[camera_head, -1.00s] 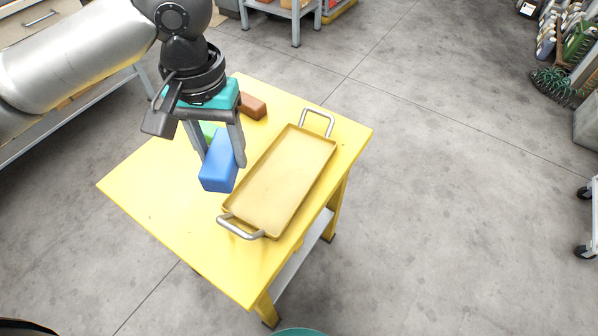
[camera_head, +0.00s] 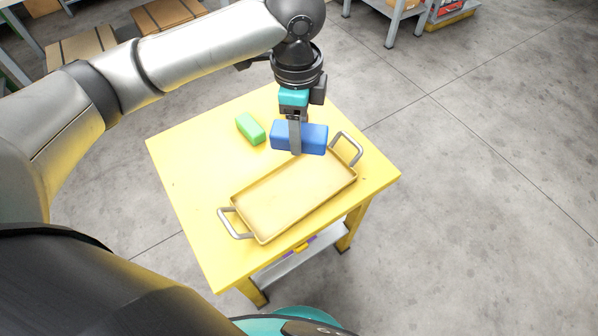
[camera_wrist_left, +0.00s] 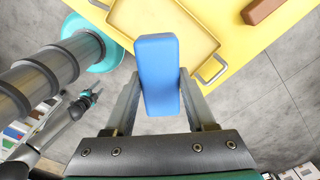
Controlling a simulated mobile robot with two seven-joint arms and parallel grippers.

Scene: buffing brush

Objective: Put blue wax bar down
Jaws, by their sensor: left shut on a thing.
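My left gripper (camera_head: 296,146) is shut on the blue wax bar (camera_head: 314,138). The bar is held level beside the far long edge of the yellow tray (camera_head: 262,233). How high it is above the table is hard to tell. In the left wrist view the blue bar (camera_wrist_left: 158,75) sits between the two fingers and overlaps the edge of the tray (camera_wrist_left: 133,37). What seems to be my right gripper (camera_wrist_left: 88,98) shows small at the left of the wrist view, its jaws unclear.
A green bar (camera_head: 250,128) lies on the yellow table (camera_head: 190,165), left of the blue bar. A brown bar (camera_wrist_left: 263,10) shows in the wrist view. The tray has metal handles (camera_head: 347,149) at its ends and looks empty. The table's left part is clear.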

